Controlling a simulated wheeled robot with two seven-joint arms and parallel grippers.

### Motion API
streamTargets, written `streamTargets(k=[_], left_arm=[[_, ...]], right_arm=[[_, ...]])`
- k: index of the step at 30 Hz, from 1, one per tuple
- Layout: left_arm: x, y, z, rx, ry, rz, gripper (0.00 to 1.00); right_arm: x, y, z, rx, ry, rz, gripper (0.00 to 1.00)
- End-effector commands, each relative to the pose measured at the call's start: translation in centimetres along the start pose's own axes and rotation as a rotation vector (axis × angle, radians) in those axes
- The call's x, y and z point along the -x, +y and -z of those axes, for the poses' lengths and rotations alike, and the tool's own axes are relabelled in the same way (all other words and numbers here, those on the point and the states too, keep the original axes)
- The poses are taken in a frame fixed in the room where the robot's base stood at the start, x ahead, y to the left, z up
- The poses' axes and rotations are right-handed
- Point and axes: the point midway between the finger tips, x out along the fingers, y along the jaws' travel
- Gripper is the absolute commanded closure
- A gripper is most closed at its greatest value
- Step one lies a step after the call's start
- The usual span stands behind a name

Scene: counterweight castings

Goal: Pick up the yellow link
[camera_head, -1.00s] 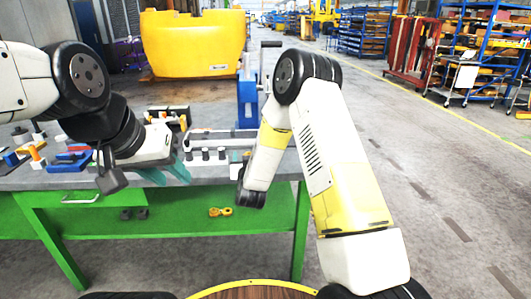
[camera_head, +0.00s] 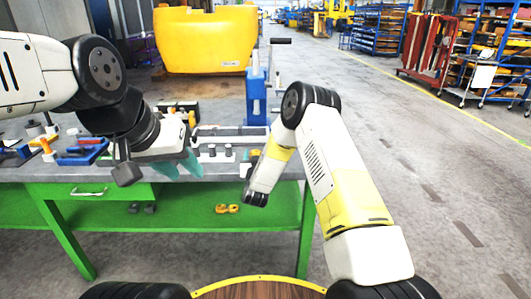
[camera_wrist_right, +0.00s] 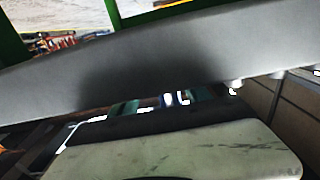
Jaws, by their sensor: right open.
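The yellow link (camera_head: 227,209) lies on the green lower shelf (camera_head: 180,232) under the workbench, near its front. My right arm reaches down at the bench's front edge, to the right of the link and a little above it in the head view. Its fingers are hidden there. In the right wrist view, the teal tips of my open right gripper (camera_wrist_right: 165,102) show small beyond the pale gripper body, and I see no link between them. My left gripper (camera_head: 182,164), with teal fingers, hangs over the bench's front edge; its opening is unclear.
The grey bench top (camera_head: 215,172) holds a grey fixture with dark cylinders (camera_head: 228,151), a blue press (camera_head: 256,97) and blue parts (camera_head: 82,152). Two dark pieces (camera_head: 142,207) lie on the shelf left of the link. A large grey bar (camera_wrist_right: 150,62) crosses the right wrist view.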

Motion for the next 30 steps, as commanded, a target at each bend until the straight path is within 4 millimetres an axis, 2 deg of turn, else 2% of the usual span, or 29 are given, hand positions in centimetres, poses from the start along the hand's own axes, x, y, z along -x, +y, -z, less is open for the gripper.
streamTargets(k=[5, 12, 14, 30], left_arm=[[0.0, 0.0, 0.0, 0.0, 0.0, 0.0, 0.64], [0.0, 0.0, 0.0, 0.0, 0.0, 0.0, 0.64], [0.0, 0.0, 0.0, 0.0, 0.0, 0.0, 0.64], [0.0, 0.0, 0.0, 0.0, 0.0, 0.0, 0.64]], right_arm=[[0.0, -0.01, 0.0, 0.0, 0.0, 0.0, 0.45], [0.02, -0.01, 0.01, 0.0, 0.0, 0.001, 0.92], [0.02, -0.02, 0.01, 0.0, 0.0, 0.001, 1.0], [0.04, -0.03, 0.02, 0.0, 0.0, 0.001, 1.0]])
